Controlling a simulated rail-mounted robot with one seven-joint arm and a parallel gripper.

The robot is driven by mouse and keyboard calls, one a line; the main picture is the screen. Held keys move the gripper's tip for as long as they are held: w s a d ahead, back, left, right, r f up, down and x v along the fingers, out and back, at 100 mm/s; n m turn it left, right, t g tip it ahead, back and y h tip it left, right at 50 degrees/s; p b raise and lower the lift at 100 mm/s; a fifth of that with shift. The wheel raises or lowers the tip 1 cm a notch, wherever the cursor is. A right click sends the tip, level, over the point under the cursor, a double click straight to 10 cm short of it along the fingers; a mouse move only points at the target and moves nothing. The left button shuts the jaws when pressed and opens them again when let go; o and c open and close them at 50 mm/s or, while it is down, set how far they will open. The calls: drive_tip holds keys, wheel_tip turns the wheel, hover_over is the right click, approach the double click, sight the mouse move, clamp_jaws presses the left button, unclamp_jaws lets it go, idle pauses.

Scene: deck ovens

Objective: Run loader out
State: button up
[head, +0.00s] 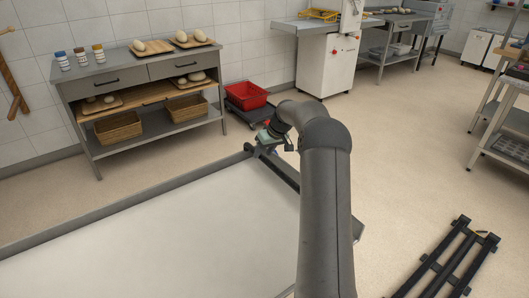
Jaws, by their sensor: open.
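The loader (165,240), a wide flat pale surface with a grey raised rim, fills the lower left of the head view. A dark bar (285,175) runs along its right end. My arm reaches over the right part of the loader and hides some of it. My gripper (263,144) is small in the view, at the far end of the dark bar, by the loader's far right corner. It is open. I cannot tell whether its fingers touch or surround the bar.
A steel bench (140,75) with dough boards and jars stands against the wall. A red crate (246,95) sits on a low dark dolly beyond the gripper. A white machine (328,60) stands at the back. A black frame (450,262) lies lower right. The middle floor is clear.

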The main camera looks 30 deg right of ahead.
drive_tip(key=v, duration=1.7)
drive_tip(key=shift+p, duration=0.4)
drive_tip(key=shift+s+r, duration=0.1)
drive_tip(key=s+a+r+g+p, duration=0.1)
drive_tip(key=s+a+r+p, duration=0.1)
drive_tip(key=s+a, duration=0.45)
drive_tip(key=s+a+r+g+h+p, duration=0.1)
drive_tip(key=s+a+r+p, duration=0.15)
drive_tip(key=a, duration=0.65)
drive_tip(key=s+a+r+g+p, duration=0.1)
drive_tip(key=s+a+r, duration=0.1)
drive_tip(key=s+a, duration=0.45)
drive_tip(key=s+a+f+p, duration=0.1)
drive_tip(key=s+a, duration=0.2)
drive_tip(key=s, duration=0.4)
drive_tip(key=s+a+f+h+p, duration=0.1)
drive_tip(key=s+a+p, duration=0.1)
drive_tip(key=s, duration=0.5)
drive_tip(key=s+a+f+p, duration=0.1)
drive_tip(key=s+a, duration=0.4)
drive_tip(key=s, duration=0.3)
drive_tip(key=shift+f+g, duration=0.3)
drive_tip(key=shift+g, duration=0.1)
drive_tip(key=shift+s, duration=0.1)
